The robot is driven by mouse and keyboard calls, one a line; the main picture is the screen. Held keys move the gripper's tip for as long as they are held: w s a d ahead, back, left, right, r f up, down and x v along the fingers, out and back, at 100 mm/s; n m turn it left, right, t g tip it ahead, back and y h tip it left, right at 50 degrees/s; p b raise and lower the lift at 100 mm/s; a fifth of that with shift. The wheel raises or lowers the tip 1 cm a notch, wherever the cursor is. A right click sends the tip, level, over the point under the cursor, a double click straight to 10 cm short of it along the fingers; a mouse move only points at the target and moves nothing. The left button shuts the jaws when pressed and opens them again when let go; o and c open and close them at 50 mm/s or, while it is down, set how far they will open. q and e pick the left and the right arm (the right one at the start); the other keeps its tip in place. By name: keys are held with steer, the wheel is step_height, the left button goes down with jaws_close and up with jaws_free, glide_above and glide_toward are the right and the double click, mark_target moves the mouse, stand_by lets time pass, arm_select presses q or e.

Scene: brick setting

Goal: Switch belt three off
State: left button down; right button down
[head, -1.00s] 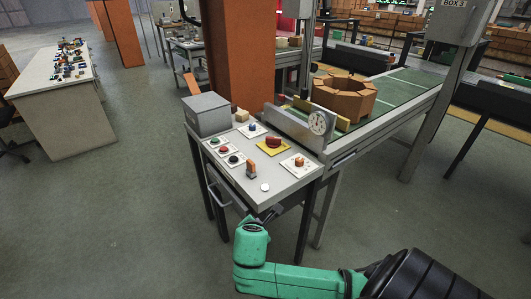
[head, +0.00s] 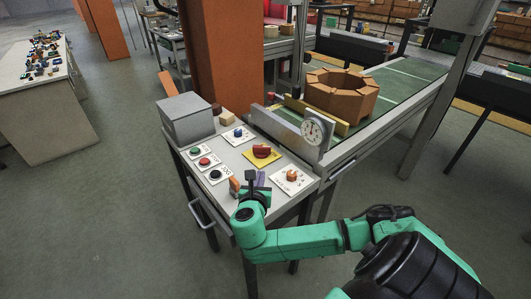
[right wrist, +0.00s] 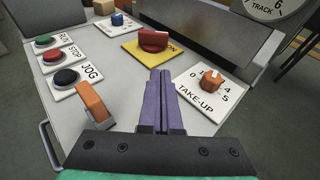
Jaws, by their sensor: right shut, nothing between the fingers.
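A sloped control panel (head: 225,150) stands at the end of the belt. A red rotary knob (head: 262,150) sits on a yellow plate, also in the right wrist view (right wrist: 152,40); its label is partly hidden and ends in "ON". Green RUN (right wrist: 45,41), red STOP (right wrist: 51,56) and black JOG (right wrist: 66,78) buttons are on the left. My right gripper (head: 260,178) is shut and empty over the panel's near part. In the right wrist view its purple fingertips (right wrist: 160,75) appear just short of the yellow plate. My left gripper is out of view.
An orange TAKE-UP knob (right wrist: 212,80) is right of my fingers, and an orange lever (right wrist: 92,100) is left. A blue control (head: 238,133) is at the back. A dial (head: 313,130) and metal guard (head: 285,128) border the belt (head: 410,78), which carries an orange-brown ring (head: 342,95).

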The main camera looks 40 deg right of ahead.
mark_target(267, 151)
steer(key=shift+w+d, duration=0.2)
steer(key=x, duration=1.3)
steer(key=shift+w+d+r, duration=0.25)
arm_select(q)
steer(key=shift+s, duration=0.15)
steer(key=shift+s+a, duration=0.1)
arm_select(e)
steer(key=shift+s+d, duration=0.1)
steer(key=shift+y, duration=0.3)
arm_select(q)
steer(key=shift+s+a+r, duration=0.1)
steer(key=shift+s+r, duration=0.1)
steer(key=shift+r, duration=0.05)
arm_select(e)
steer(key=shift+n, duration=0.3)
